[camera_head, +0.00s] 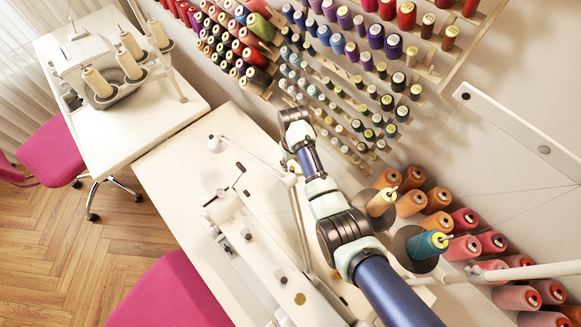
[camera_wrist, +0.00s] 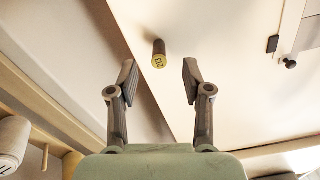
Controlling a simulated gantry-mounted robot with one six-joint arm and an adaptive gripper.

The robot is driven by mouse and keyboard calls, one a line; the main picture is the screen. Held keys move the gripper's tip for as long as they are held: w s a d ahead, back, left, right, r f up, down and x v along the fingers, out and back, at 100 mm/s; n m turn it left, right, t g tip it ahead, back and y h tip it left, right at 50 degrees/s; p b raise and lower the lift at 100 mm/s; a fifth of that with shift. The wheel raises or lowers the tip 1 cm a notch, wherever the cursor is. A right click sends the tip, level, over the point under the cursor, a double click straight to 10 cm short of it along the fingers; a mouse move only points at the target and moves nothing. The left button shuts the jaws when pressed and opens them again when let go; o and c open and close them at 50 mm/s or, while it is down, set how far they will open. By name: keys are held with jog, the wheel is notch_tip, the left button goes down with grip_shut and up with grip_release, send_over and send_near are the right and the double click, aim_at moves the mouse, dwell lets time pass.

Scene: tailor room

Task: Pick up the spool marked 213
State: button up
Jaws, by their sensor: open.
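A small dark brown spool (camera_wrist: 159,54) with a yellow labelled end shows at the upper middle of the wrist view. The marking on its end looks like 213, but it is small. The spool is on a pale surface (camera_wrist: 225,50), close to that surface's diagonal edge. My gripper (camera_wrist: 159,76) is open and empty. Its two fingers stand apart on the left and right of the spool in the picture, and neither visibly touches it. In the head view my arm hides the gripper, and I cannot make out this spool there.
A rack (camera_head: 470,45) of many coloured spools hangs on the wall near my arm. Large thread cones (camera_head: 437,198) stand at the right. A white sewing machine (camera_head: 262,262) with a thin lamp arm is on the table. In the wrist view, a pale spool (camera_wrist: 12,140) sits at lower left.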

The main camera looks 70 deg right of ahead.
aim_at(292, 169)
jog(key=f, duration=0.2)
jog(key=f+b, duration=0.1)
jog(key=f, duration=0.1)
jog(key=f+b, duration=0.1)
jog(key=f, duration=0.1)
jog(key=shift+w+d+f, duration=0.1)
jog(key=shift+w+d, duration=0.1)
jog(key=shift+d, duration=0.05)
jog(key=c, duration=0.8)
